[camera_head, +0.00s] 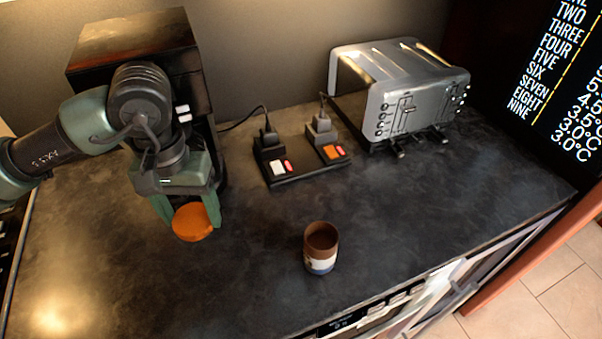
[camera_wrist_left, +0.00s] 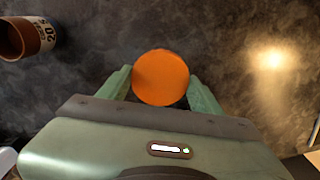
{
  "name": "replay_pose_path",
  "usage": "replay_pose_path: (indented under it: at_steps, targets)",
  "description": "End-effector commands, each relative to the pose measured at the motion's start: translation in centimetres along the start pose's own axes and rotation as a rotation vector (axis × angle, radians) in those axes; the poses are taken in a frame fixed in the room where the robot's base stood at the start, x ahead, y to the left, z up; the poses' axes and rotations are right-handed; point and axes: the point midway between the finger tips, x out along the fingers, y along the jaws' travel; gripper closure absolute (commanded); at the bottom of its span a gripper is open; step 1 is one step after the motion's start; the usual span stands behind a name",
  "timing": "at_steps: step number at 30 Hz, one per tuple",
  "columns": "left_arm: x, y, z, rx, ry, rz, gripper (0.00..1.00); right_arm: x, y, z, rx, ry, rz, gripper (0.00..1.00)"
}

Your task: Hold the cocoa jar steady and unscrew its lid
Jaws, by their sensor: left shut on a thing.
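The cocoa jar (camera_head: 321,249) stands upright and open on the dark counter, brown inside with a white and blue label band. It also shows at the upper left of the left wrist view (camera_wrist_left: 31,38). The orange lid (camera_head: 193,222) is off the jar. My left gripper (camera_head: 190,212) is shut on the lid, one green finger on each side, to the left of the jar. The lid fills the space between the fingers in the left wrist view (camera_wrist_left: 161,78). I cannot tell whether the lid touches the counter. My right gripper is in neither view.
A power strip (camera_head: 308,176) with plugs and switches lies behind the jar. A silver toaster (camera_head: 395,90) stands at the back right, and a dark box-shaped appliance (camera_head: 135,45) at the back left behind my arm. The front left and right of the counter (camera_head: 450,200) are clear.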

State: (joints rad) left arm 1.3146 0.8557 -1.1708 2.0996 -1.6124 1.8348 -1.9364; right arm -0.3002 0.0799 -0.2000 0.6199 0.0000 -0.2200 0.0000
Motion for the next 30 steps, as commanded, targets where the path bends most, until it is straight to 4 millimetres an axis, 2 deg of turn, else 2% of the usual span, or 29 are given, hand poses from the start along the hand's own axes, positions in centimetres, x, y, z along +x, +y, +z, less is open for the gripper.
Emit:
replay_pose_path:
  at_steps: [17,23,30]
  targets:
    - [-0.7,0.8,-1.1,-0.282,0.007,0.003,0.84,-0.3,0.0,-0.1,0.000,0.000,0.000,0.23]
    - [-1.2,1.4,-1.8,-0.487,0.010,0.006,0.84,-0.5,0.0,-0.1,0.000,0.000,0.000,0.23]
    - [-2.2,2.5,-3.2,-0.891,0.013,0.011,0.84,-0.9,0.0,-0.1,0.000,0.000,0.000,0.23]
